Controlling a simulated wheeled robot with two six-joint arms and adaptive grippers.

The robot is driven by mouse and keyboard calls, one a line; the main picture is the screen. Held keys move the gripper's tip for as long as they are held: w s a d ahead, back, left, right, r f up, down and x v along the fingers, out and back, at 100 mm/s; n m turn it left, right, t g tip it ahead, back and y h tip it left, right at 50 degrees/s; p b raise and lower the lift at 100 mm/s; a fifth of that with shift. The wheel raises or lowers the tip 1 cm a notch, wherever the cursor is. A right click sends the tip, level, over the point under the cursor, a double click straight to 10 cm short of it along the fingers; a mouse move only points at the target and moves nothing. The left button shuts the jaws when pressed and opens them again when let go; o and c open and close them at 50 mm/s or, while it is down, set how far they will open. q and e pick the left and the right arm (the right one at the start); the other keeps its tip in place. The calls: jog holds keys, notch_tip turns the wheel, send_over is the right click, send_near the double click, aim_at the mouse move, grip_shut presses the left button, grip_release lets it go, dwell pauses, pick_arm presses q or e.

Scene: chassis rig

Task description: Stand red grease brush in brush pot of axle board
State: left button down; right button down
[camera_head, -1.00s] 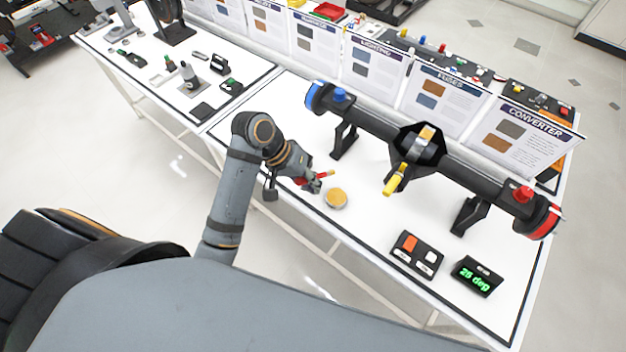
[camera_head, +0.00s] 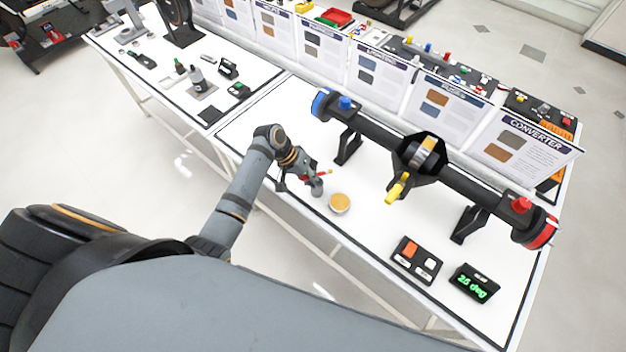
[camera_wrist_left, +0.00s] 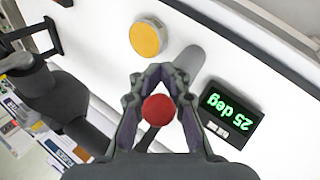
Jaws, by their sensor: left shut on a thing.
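My left gripper (camera_head: 310,180) is over the front part of the white table, left of the axle. It is shut on the red grease brush (camera_head: 322,174), which looks tilted in the head view. In the left wrist view the brush shows as a round red end (camera_wrist_left: 158,110) between the two fingers (camera_wrist_left: 157,92). A grey upright cylinder, likely the brush pot (camera_head: 317,188), stands close by the gripper and also shows just beyond the fingers in the wrist view (camera_wrist_left: 187,61). I cannot tell whether the brush touches it. My right gripper is not in view.
A round tin with an orange-yellow top (camera_head: 339,203) stands beside the grey cylinder. The black axle (camera_head: 375,127) on stands lies behind. A switch box (camera_head: 415,258) and a green "25 deg" display (camera_head: 474,284) are at the front right. Upright cards (camera_head: 447,105) line the back.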

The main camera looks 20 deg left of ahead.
pick_arm(q)
jog(key=shift+f, duration=0.15)
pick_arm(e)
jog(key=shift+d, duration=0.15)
pick_arm(q)
jog(key=shift+f, duration=0.35)
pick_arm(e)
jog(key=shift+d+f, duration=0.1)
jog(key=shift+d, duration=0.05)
pick_arm(q)
jog(key=shift+f, duration=0.15)
jog(key=c, duration=1.3)
grip_release()
